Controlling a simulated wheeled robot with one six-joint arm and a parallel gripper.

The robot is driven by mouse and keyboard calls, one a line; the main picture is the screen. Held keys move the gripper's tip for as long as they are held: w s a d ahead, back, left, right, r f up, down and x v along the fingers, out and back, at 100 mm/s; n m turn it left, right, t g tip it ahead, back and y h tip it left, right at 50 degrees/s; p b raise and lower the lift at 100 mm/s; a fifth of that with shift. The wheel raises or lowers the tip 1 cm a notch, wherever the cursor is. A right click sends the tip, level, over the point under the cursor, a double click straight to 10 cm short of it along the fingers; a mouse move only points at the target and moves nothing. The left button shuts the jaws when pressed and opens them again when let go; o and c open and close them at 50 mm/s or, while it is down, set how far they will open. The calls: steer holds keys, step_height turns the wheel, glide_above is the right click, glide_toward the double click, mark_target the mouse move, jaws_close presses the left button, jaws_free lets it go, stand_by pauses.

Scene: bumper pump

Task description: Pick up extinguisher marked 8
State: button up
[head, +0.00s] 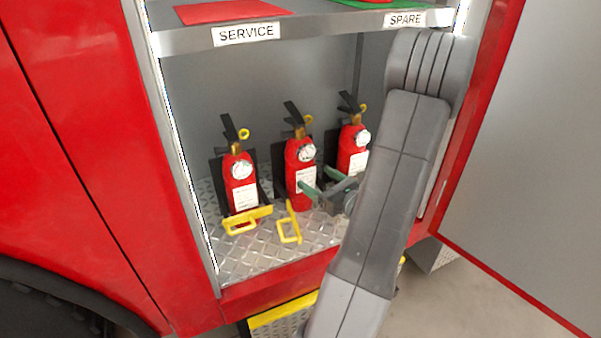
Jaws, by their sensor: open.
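Three red extinguishers stand upright in the lower compartment: the left one (240,183), the middle one (300,172) and the right one (352,150). Each has a black handle, a yellow ring, a round white gauge and a white label. The labels are too small to read, so I cannot tell which is marked 8. My gripper (320,181) is open, its green-tipped fingers pointing at the middle extinguisher's lower body. One fingertip overlaps its label in the picture; I cannot tell whether they touch. My arm hides the lower part of the right extinguisher.
A yellow bracket (247,220) lies across the left extinguisher's base. Another yellow bracket (290,225) stands swung out before the middle one. The upper shelf (300,35) is labelled SERVICE and SPARE. An open door (530,160) bounds the right. The tread-plate floor (255,255) is clear in front.

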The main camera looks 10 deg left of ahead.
mark_target(300, 165)
steer(key=b+x, duration=0.1)
steer(key=x, duration=0.7)
steer(key=c, duration=1.5)
steer(key=shift+w+r, duration=0.1)
jaws_close()
